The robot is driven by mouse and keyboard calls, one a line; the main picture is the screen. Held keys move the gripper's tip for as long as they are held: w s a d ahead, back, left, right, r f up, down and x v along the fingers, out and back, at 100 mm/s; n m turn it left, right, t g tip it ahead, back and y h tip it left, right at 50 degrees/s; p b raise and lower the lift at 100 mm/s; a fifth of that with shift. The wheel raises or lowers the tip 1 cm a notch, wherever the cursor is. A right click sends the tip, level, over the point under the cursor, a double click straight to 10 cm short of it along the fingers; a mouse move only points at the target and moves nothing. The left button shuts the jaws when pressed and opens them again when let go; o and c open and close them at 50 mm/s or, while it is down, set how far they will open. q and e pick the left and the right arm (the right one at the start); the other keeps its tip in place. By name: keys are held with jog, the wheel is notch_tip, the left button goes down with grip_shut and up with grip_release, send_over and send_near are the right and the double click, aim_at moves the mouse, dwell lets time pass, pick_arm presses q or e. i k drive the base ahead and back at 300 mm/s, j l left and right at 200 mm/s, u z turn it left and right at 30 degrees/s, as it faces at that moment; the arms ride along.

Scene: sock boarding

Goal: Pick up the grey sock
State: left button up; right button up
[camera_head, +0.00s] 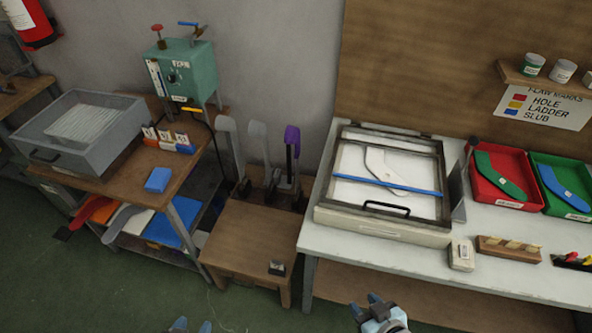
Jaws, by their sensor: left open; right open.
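Several upright sock-shaped forms stand at the back of a low wooden bench (245,240). The left one (228,140) is grey, the middle one (259,143) is lighter grey, and the right one is dark with a purple top (292,138). I cannot tell which of the two grey ones is the grey sock. A pale sock-shaped piece (380,163) also lies flat inside a framed box (330,216) on the white table. My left gripper (192,326) is open at the bottom edge, mostly cut off. My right gripper (366,306) is open and empty, in front of the white table.
A green machine (190,70) and a grey tray (72,158) stand on the left workbench. Red (520,204) and green (580,205) bins hold flat shapes on the white table (440,262). A small dark-topped block (277,268) sits near the bench's front edge.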

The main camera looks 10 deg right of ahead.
aim_at(123, 216)
jog(key=u, duration=1.2)
jog(key=i+j+z, duration=0.1)
jog(key=i+j, duration=0.15)
jog(key=j, duration=0.2)
jog(key=i+j+z, duration=0.1)
jog(key=j, duration=0.35)
jog(key=i+j+z, duration=0.1)
jog(key=i+j, duration=0.2)
jog(key=j, duration=0.15)
jog(key=i+j+z, duration=0.1)
jog(key=j, duration=0.4)
jog(key=i+j+z, duration=0.1)
jog(key=i+j, duration=0.15)
jog(key=j, duration=0.25)
jog(key=i+j+z, duration=0.1)
jog(key=j, duration=0.4)
jog(key=i+j+z, duration=0.1)
jog(key=j, duration=0.4)
jog(key=i+j+z, duration=0.15)
jog(key=j, duration=0.4)
jog(key=i+j, duration=0.45)
jog(key=i+l+z, duration=0.05)
